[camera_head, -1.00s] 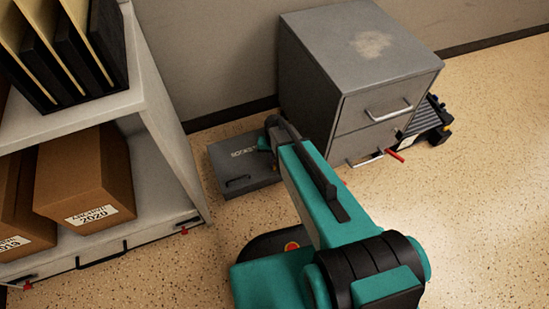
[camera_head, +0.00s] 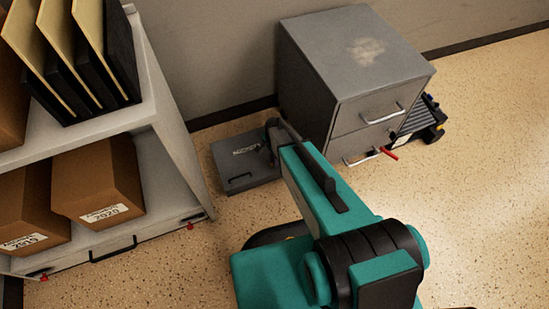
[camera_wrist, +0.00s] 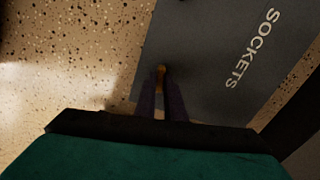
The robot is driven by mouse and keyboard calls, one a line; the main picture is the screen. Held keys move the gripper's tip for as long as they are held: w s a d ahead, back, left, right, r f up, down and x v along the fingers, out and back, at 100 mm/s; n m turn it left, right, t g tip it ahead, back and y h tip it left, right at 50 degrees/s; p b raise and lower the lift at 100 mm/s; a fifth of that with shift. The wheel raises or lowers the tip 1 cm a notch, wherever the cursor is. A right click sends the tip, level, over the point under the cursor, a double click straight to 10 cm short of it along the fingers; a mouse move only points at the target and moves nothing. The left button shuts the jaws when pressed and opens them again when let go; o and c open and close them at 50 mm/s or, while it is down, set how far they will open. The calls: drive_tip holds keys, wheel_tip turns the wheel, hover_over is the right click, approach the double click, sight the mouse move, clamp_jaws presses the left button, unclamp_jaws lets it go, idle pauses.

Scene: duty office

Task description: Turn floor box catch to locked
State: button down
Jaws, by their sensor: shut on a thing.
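The floor box (camera_head: 228,153) is a flat dark grey box on the floor between the shelf and the cabinet. In the wrist view its lid (camera_wrist: 215,40) shows the word SOCKETS. My gripper (camera_wrist: 162,88) is over the lid's edge, its two dark fingers close together. A small orange-brown piece (camera_wrist: 161,71), seemingly the catch, shows between the fingertips, which are shut on it. Most of the catch is hidden, so its locked or unlocked position cannot be told. In the head view my arm covers the right part of the box.
A shelf (camera_head: 165,110) with boxes and binders stands at left. Open floor (camera_head: 480,200) is at right.

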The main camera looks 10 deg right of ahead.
drive_tip(key=shift+m+p, duration=0.4)
drive_tip(key=shift+m, duration=0.7)
drive_tip(key=shift+f, duration=0.1)
drive_tip(key=c, duration=1.8)
unclamp_jaws()
drive_tip(key=shift+c, duration=0.2)
wheel_tip(320, 180, up, 14)
drive_tip(key=p, duration=0.3)
